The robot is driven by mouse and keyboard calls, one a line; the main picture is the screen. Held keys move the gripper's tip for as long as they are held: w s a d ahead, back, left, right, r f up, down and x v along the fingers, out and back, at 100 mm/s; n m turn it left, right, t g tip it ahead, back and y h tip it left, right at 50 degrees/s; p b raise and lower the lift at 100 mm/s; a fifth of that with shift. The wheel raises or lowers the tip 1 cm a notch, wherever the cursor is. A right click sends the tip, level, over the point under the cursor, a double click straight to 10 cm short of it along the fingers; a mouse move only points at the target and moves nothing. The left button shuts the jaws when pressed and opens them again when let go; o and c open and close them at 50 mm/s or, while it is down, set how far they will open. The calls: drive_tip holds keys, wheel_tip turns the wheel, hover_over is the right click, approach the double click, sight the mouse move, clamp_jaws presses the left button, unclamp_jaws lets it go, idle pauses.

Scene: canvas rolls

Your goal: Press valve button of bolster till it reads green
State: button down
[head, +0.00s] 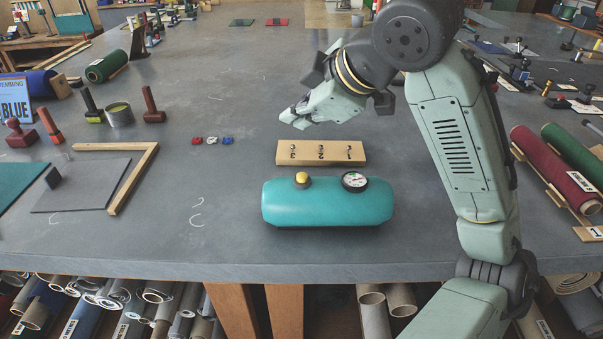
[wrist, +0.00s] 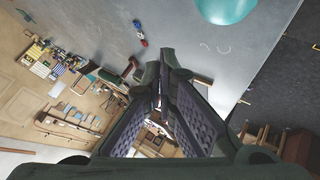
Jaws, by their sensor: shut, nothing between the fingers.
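The bolster (head: 327,207) is a teal cylinder lying near the front edge of the grey table in the head view. Its yellow valve button (head: 303,178) stands on top at the left. A round white-faced gauge (head: 354,181) sits on top to the right; its reading is too small to tell. My gripper (head: 290,119) is shut and empty, held above the table behind and left of the bolster, apart from it. In the wrist view my gripper fingers (wrist: 158,85) fill the middle, and part of the teal bolster (wrist: 226,8) shows at the top edge.
A wooden block marked with numbers (head: 321,153) lies just behind the bolster. Small red, white and blue pieces (head: 212,140) lie to the left. A wooden corner frame (head: 133,180) and dark sheet are farther left. Fabric rolls (head: 556,168) lie at the right. The table left of the bolster is clear.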

sight(300, 177)
drive_tip(key=shift+f+b, duration=3.25)
drive_tip(key=shift+f, duration=1.1)
drive_tip(key=shift+f, duration=0.1)
drive_tip(key=shift+f, duration=0.3)
